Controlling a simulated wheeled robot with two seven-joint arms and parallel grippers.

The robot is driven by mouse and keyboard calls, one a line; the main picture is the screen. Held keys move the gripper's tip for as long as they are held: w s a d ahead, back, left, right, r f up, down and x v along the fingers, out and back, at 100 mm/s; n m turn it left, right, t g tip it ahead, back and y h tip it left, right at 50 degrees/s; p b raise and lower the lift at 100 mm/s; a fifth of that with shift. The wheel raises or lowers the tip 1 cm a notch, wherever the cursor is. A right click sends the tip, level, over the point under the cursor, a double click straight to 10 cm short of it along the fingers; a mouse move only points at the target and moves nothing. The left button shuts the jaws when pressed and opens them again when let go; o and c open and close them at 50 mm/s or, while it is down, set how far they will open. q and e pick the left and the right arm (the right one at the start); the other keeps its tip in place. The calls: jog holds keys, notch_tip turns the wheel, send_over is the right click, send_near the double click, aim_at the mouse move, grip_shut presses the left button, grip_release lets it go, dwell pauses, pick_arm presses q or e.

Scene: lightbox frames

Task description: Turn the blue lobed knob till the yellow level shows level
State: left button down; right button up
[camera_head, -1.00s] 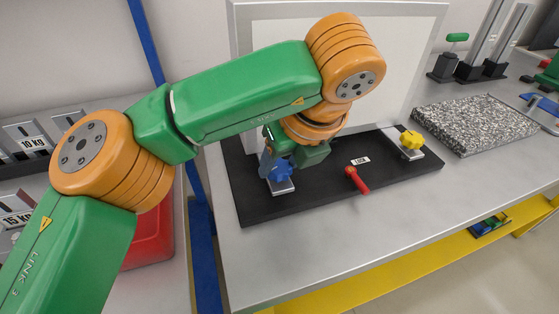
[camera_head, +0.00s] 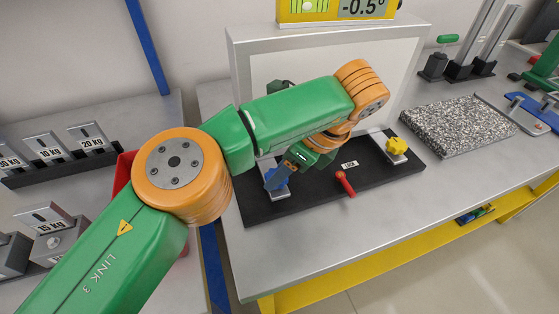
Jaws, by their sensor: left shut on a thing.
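The blue lobed knob (camera_head: 278,180) sits on a metal bracket at the left end of the black base (camera_head: 318,197). My left gripper (camera_head: 283,173) is shut on the knob, and its fingers hide part of it. The yellow level (camera_head: 335,10) rests on top of the white-panelled frame (camera_head: 237,62) at the top edge of the view. Its display reads -0.5°, and its green vial shows only in part. My right gripper is not in view.
A red lever (camera_head: 345,184) marked LOCK and a yellow lobed knob (camera_head: 397,146) are on the same base. A granite plate (camera_head: 458,128) lies to the right. Labelled weights (camera_head: 90,137) and a red box (camera_head: 122,170) are at left. The bench front is clear.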

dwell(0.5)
pick_arm(q)
jog(key=shift+c, duration=2.1)
grip_release()
jog(key=shift+o, duration=0.7)
jog(key=shift+d, duration=0.15)
jog(key=shift+r, duration=0.1)
